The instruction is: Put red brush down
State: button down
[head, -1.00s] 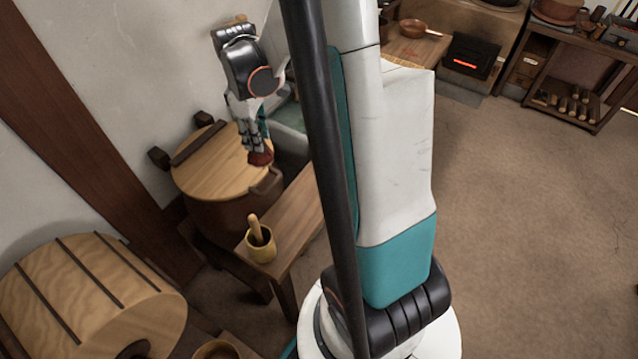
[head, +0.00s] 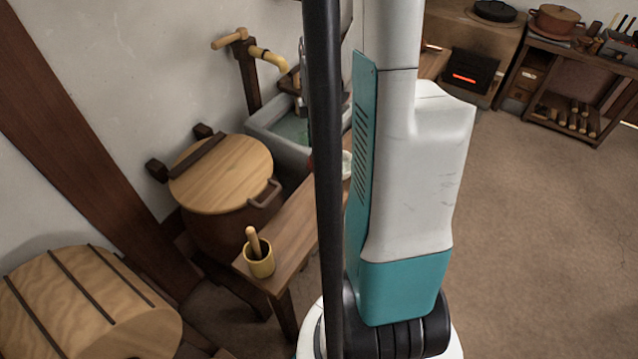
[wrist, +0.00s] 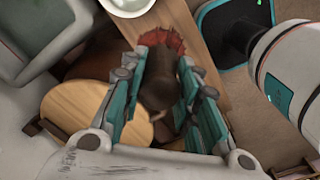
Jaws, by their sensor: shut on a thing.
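The red brush (wrist: 158,82) is between the teal fingers of my gripper (wrist: 168,60) in the wrist view. Its red bristles (wrist: 160,41) point to the top of the picture, and its dark brown body lies along the fingers. My gripper is shut on it. A wooden bench (wrist: 205,60) shows beyond the brush; I cannot tell how high the brush is above it.
A pale bowl (wrist: 125,6) stands on the bench near the brush. A cup with a pestle (head: 259,262) stands at the bench's front end. A lidded barrel (head: 222,175) and a stone sink (head: 268,123) are beside the bench. Open floor (head: 540,230) lies to the right.

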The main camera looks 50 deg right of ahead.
notch_tip(320, 180, down, 13)
jog(key=b, duration=0.4)
jog(key=shift+f+b, duration=0.15)
jog(key=shift+b, duration=0.15)
jog(key=shift+f, duration=0.2)
jog(key=c, duration=1.2)
grip_release()
jog(key=shift+r, duration=0.1)
jog(key=shift+r, duration=0.1)
notch_tip(320, 180, up, 12)
jog(key=p, duration=0.4)
jog(key=shift+p, duration=0.3)
jog(key=shift+w, duration=0.1)
